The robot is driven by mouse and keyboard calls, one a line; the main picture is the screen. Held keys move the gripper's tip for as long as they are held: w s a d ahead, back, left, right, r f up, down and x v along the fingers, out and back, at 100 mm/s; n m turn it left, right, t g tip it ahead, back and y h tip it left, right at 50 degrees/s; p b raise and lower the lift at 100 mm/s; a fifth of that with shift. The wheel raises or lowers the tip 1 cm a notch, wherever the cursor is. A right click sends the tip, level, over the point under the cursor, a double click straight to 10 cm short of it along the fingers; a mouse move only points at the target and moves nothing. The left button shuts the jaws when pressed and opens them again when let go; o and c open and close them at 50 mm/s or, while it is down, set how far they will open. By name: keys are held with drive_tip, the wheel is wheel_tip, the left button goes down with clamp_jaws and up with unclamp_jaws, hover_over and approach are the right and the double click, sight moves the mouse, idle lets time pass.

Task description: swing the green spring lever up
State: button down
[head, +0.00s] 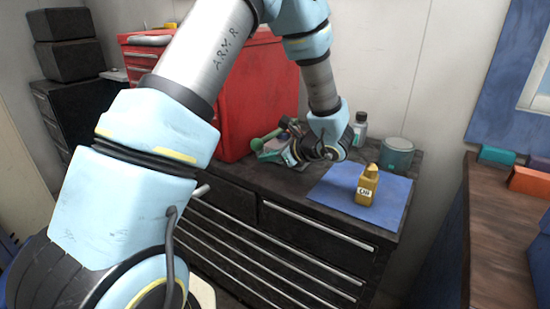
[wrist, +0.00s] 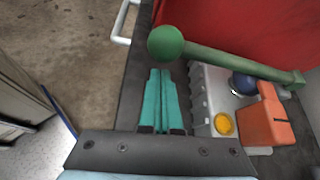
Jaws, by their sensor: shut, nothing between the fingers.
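The green spring lever (wrist: 225,60) is a bar with a round ball knob at one end. In the wrist view it slants from the knob at upper middle down to a bracket at right. It also shows small in the head view (head: 267,137), beside the red box. My gripper (wrist: 160,72) has teal fingers, closed together and empty. Their tips lie just below the ball knob in the wrist view; I cannot tell whether they touch it. In the head view my gripper (head: 262,155) is low over the black cabinet top, close to the lever.
The red box (head: 250,95) stands behind.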

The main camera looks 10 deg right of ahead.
drive_tip(key=shift+a+r, duration=0.15)
drive_tip(key=shift+r, duration=0.35)
drive_tip(key=w+d+r+p, duration=0.1)
drive_tip(key=r+p, duration=0.3)
drive_tip(key=r, duration=0.3)
drive_tip(key=w+d+r+p, duration=0.2)
drive_tip(key=r+p, duration=0.2)
drive_tip(key=r, duration=0.4)
drive_tip(key=shift+w+d+m+g+y+p, duration=0.2)
drive_tip(key=shift+m+g+y+p, duration=0.1)
drive_tip(key=shift+m, duration=0.1)
drive_tip(key=shift+r, duration=0.15)
